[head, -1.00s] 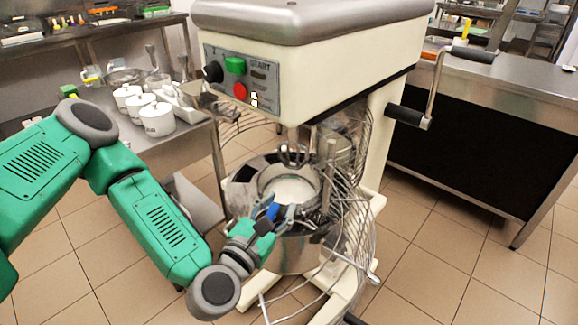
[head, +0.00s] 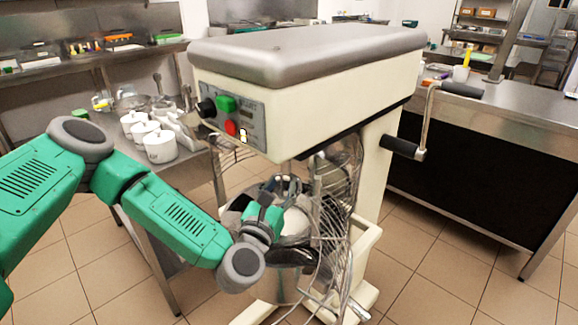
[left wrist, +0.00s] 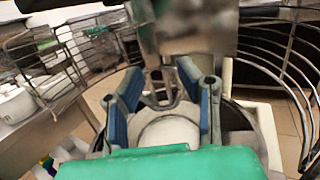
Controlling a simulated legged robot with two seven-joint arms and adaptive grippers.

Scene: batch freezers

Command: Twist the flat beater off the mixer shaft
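The stand mixer (head: 310,90) has a cream body and grey top, with its head over a metal bowl (head: 275,287). In the left wrist view the flat beater (left wrist: 160,97) hangs as a grey metal frame below the mixer shaft, above white contents in the bowl. My left gripper (head: 277,187) is up under the mixer head, above the bowl. In the left wrist view its two blue-padded fingers (left wrist: 160,88) are spread apart, with the beater between and beyond them; I see gaps on both sides. In the head view the gripper mostly hides the beater. My right gripper is out of view.
A wire guard (head: 335,215) curves around the bowl's right side, close to my gripper. A crank handle (head: 425,120) sticks out at the mixer's right. White canisters (head: 160,147) stand on the left table. A steel counter (head: 500,115) stands at right.

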